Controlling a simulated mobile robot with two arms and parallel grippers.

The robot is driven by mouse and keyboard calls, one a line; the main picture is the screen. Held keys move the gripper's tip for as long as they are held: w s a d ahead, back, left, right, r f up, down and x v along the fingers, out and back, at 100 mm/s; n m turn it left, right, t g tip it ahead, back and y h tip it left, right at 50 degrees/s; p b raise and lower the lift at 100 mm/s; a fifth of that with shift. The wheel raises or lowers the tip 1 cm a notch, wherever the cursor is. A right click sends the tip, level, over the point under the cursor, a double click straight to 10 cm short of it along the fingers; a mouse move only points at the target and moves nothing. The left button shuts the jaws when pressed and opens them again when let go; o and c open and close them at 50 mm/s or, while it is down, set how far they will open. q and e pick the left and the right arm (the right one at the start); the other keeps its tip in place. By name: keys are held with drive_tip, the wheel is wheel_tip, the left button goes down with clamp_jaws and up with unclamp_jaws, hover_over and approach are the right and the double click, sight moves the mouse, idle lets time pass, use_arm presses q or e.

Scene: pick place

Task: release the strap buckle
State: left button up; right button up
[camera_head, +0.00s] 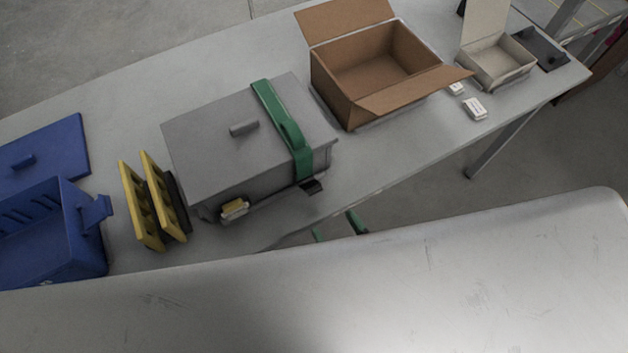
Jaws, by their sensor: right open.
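A grey lidded box (215,130) stands on the long table. A green strap (272,108) runs over its lid near the right end and down the front side. A thicker green part, which looks like the buckle (292,134), sits on the strap at the lid's front edge. A small dark piece (312,187) shows below the strap's lower end. Two green fingertips of my right gripper (337,228) show apart, in front of the table's edge, below and right of the box. They are clear of the strap; the rest of the gripper is hidden. My left gripper is out of view.
An open cardboard box (375,65) stands right of the grey box. Two yellow racks (150,200) and a blue bin (65,235) stand left. A large pale surface covers the foreground. Small white packs (474,108) lie near an open small box (495,62).

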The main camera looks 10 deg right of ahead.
sight(311, 186)
drive_tip(key=p+x, duration=0.1)
drive_tip(key=x, duration=0.9)
drive_tip(key=shift+w+f, duration=0.15)
drive_tip(key=shift+w, duration=0.25)
drive_tip(key=c, duration=0.9)
drive_tip(key=shift+f+b, duration=0.35)
drive_tip(key=shift+b, duration=0.3)
drive_tip(key=shift+s+t+b, duration=0.15)
drive_tip(key=shift+t+b, duration=0.35)
drive_tip(key=shift+b, duration=0.1)
drive_tip(key=shift+r, duration=0.2)
drive_tip(key=o, duration=0.9)
